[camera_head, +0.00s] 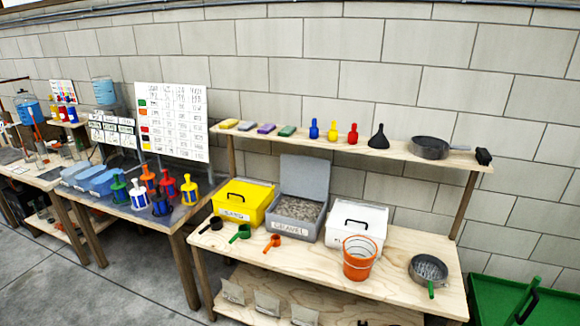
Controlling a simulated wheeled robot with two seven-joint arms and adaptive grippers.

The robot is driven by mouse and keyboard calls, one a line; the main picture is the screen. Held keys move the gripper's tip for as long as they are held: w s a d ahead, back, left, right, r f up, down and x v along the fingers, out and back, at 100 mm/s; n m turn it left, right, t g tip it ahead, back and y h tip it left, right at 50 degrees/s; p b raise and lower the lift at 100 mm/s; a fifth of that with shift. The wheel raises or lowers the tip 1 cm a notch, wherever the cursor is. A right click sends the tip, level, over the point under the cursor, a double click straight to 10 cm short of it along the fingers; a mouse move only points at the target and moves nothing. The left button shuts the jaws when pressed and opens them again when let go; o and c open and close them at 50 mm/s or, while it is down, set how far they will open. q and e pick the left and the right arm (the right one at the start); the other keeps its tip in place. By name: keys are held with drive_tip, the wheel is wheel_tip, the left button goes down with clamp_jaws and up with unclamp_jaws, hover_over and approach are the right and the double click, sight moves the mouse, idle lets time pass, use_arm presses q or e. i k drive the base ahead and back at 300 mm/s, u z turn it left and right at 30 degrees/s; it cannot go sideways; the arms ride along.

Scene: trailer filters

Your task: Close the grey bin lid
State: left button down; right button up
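The grey bin (291,229) stands on the wooden workbench between a yellow bin and a white bin. It has a label on its front that appears to read "GRAVEL". Its grey lid (306,177) is open and stands upright at the back of the bin. Grey gravel (299,208) shows inside. Neither of my grippers is in the view.
The closed yellow bin (243,203) and closed white bin (344,226) flank the grey bin closely. Scoops (273,243), an orange bucket (358,262) and a strainer (428,268) lie in front or right. A shelf (350,145) with bottles and a pan runs above.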

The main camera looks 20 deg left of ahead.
sight(307, 176)
drive_tip(key=u, duration=0.7)
drive_tip(key=i, duration=0.5)
drive_tip(key=u, duration=0.55)
